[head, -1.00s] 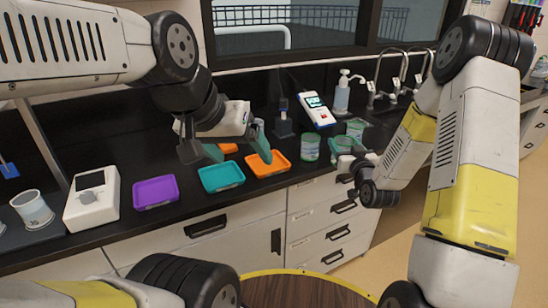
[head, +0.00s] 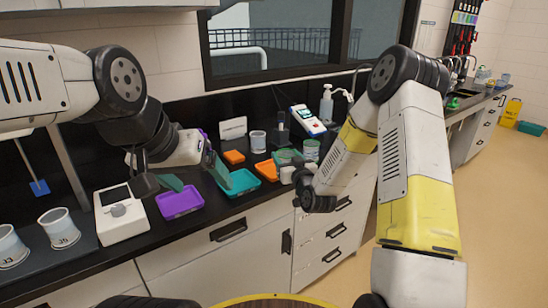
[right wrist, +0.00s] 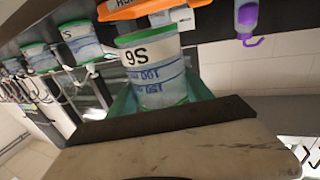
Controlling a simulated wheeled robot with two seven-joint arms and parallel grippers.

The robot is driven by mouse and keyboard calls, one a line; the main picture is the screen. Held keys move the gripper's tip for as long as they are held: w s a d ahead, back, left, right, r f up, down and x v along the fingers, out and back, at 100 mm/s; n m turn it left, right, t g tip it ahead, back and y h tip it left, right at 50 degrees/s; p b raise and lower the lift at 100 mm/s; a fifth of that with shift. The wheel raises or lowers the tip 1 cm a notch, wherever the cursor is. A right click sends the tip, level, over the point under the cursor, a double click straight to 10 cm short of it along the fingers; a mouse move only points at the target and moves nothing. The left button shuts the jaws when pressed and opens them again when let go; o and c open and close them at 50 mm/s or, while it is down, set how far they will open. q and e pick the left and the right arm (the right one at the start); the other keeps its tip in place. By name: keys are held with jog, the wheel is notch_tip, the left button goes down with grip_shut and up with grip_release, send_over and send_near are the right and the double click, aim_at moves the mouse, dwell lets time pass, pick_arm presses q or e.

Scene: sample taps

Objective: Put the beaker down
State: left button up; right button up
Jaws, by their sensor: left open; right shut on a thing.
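A clear beaker with a green rim and blue print (right wrist: 155,70) is between the teal fingers of my right gripper (head: 288,162). In the head view the beaker (head: 285,154) is partly hidden by the gripper and is small, beside the orange tray's right end. The right wrist view shows its label and the orange tray's edge (right wrist: 140,8) close by. I cannot tell whether its base touches the counter.
A green-rimmed beaker (head: 311,149) stands just right of the held one. Orange (head: 267,171), teal (head: 240,184) and purple (head: 180,203) trays line the counter's front. A white cup (head: 258,142), a handheld meter (head: 307,120) and a soap bottle (head: 326,105) stand behind.

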jog(key=shift+w+a+f, duration=0.55)
jog(key=shift+w+f, duration=0.2)
jog(key=shift+w, duration=1)
jog(key=shift+w+a+f, duration=0.6)
jog(key=shift+w+f, duration=0.15)
jog(key=shift+w, duration=1)
jog(key=shift+w+a+f, duration=0.55)
jog(key=shift+w+f, duration=0.2)
jog(key=shift+w, duration=1)
jog(key=shift+f, duration=0.15)
jog(key=o, duration=1.5)
